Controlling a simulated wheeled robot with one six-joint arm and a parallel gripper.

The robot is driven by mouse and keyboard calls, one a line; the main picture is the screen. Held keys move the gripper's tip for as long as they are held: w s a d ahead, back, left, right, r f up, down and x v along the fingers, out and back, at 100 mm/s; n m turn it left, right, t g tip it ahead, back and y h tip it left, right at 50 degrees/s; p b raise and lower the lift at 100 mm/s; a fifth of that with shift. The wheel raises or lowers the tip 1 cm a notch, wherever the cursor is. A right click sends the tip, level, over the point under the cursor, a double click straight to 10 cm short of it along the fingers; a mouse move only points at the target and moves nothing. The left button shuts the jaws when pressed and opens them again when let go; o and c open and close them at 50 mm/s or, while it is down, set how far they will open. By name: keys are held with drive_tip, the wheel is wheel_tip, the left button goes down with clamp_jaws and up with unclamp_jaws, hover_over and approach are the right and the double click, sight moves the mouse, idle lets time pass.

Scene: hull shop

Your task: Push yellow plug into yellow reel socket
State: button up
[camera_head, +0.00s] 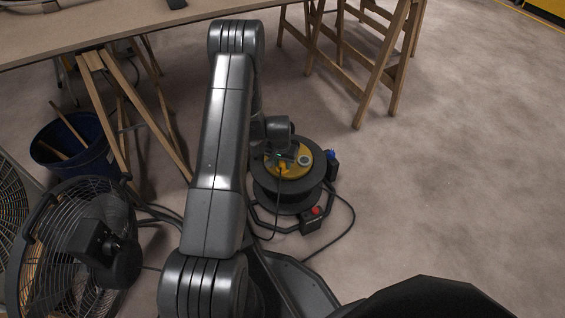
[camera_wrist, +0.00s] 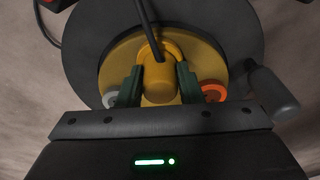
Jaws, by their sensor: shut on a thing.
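The yellow plug (camera_wrist: 158,86) is held between the green fingers of my gripper (camera_wrist: 159,76), which is shut on it. A dark cable runs up from the plug in the wrist view. A yellow ring, which looks like the yellow socket (camera_wrist: 176,49), arches behind the plug on the reel's yellow face (camera_wrist: 124,53). I cannot tell how deep the plug sits, as the plug covers the opening. In the head view my gripper (camera_head: 281,157) is over the reel (camera_head: 290,198), and the plug (camera_head: 283,169) shows small below it.
A grey ring (camera_wrist: 110,98) and an orange ring (camera_wrist: 213,92) flank the fingers. Red (camera_head: 316,211) and blue (camera_head: 331,155) parts are at the reel's edge. A fan (camera_head: 75,245), a blue bin (camera_head: 75,153) and a trestle table (camera_head: 110,25) stand nearby. The floor at right is clear.

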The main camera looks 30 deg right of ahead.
drive_tip(key=shift+f, duration=0.15)
drive_tip(key=o, duration=1)
wheel_tip(320, 180, up, 14)
drive_tip(key=s+a+p, duration=0.1)
drive_tip(key=p, duration=0.3)
drive_tip(key=shift+s+a+f, duration=0.15)
drive_tip(key=shift+a, duration=0.15)
drive_tip(key=shift+f, duration=0.1)
drive_tip(key=f+b, duration=0.1)
drive_tip(key=f, duration=0.3)
drive_tip(key=w+d+f+b, duration=0.1)
drive_tip(key=f, duration=0.4)
drive_tip(key=f+b, duration=0.2)
drive_tip(key=f, duration=0.2)
drive_tip(key=shift+w+d+f, duration=0.15)
drive_tip(key=shift+d+f, duration=0.1)
drive_tip(key=shift+d, duration=0.05)
